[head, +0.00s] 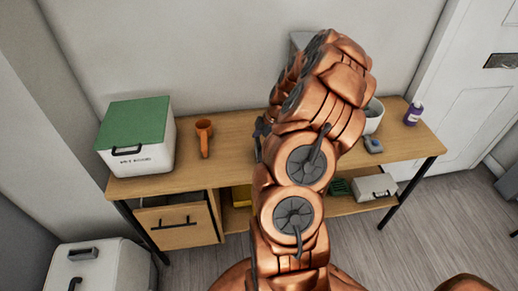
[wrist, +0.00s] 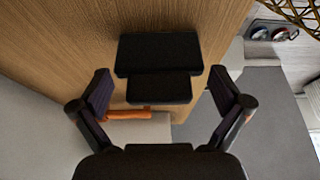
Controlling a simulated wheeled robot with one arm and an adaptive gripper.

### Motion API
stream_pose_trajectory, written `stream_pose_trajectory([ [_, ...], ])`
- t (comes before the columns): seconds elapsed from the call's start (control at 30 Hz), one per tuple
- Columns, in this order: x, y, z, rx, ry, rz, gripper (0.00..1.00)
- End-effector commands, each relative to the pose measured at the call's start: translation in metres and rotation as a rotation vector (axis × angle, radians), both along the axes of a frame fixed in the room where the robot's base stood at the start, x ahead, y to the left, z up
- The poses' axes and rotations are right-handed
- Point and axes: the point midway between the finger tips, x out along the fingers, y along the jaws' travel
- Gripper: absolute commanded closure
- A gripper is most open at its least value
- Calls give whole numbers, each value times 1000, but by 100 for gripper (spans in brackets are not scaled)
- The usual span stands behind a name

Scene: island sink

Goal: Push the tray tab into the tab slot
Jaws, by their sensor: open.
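My gripper (wrist: 161,90) is open in the wrist view, with one dark finger at the left and one at the right. Two black rectangular blocks (wrist: 158,53) show between and beyond the fingers. I cannot tell whether they are the tray tab or another part, and I see no grip on them. An orange piece (wrist: 140,115) shows behind them, partly hidden. In the head view my copper arm covers the middle of the wooden table (head: 232,150) and hides most of the gripper. I cannot make out the tray or the tab slot for certain.
A grey case (head: 376,187) sits on the lower shelf. A white bin (head: 105,268) stands at front left.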

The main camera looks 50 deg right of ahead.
Motion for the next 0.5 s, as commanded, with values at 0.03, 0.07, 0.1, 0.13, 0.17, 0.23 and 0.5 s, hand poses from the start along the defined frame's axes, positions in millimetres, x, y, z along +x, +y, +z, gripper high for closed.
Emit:
stream_pose_trajectory([
  [0.03, 0, 0, 0, -1, -1, 0, 0],
  [0.07, 0, 0, 0, -1, -1, 0, 0],
  [0.1, 0, 0, 0, -1, -1, 0, 0],
  [0.13, 0, 0, 0, -1, -1, 0, 1],
  [0.17, 0, 0, 0, -1, -1, 0, 4],
  [0.23, 0, 0, 0, -1, -1, 0, 11],
  [0.5, 0, 0, 0, 1, -1, 0, 33],
])
